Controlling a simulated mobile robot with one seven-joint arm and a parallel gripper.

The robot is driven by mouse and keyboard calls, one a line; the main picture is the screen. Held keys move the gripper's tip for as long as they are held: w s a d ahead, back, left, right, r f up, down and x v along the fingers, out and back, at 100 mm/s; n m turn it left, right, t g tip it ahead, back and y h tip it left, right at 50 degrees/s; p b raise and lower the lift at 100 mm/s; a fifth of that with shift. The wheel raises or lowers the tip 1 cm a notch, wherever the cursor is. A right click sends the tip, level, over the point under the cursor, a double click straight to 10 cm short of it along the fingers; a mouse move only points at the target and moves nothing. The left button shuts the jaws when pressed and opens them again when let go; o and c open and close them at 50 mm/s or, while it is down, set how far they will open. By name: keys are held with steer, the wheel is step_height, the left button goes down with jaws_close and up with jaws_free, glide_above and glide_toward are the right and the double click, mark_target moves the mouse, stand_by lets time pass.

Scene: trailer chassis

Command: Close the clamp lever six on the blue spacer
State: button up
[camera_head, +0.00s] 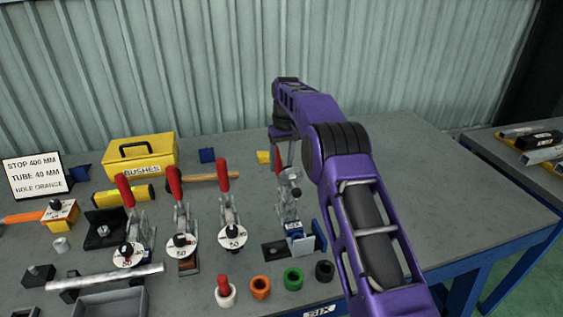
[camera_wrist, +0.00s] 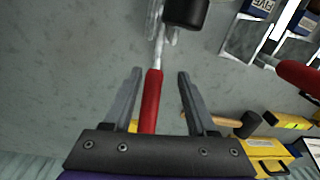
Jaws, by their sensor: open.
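Clamp six (camera_head: 288,205) stands at the right of the row of clamps, beside the SIX label on the table's front edge. A blue block (camera_head: 303,244), which seems to be the blue spacer, is at its foot. Its red lever handle (camera_head: 277,161) stands raised, partly hidden by my purple arm. In the wrist view the red handle (camera_wrist: 151,100) lies between the two fingers of my gripper (camera_wrist: 155,85), nearer the left finger, with gaps visible on both sides. My gripper is open. In the head view my arm mostly hides the gripper.
Three neighbouring clamps with raised red handles (camera_head: 223,175) stand to the left. A yellow BUSHES box (camera_head: 140,158) and a hammer (camera_head: 202,177) lie behind them. Coloured bushes (camera_head: 293,279) stand in front. The table (camera_head: 440,215) is clear on the right.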

jaws_close()
stand_by(0.3)
stand_by(0.8)
steer(key=shift+o, duration=1.2)
jaws_free()
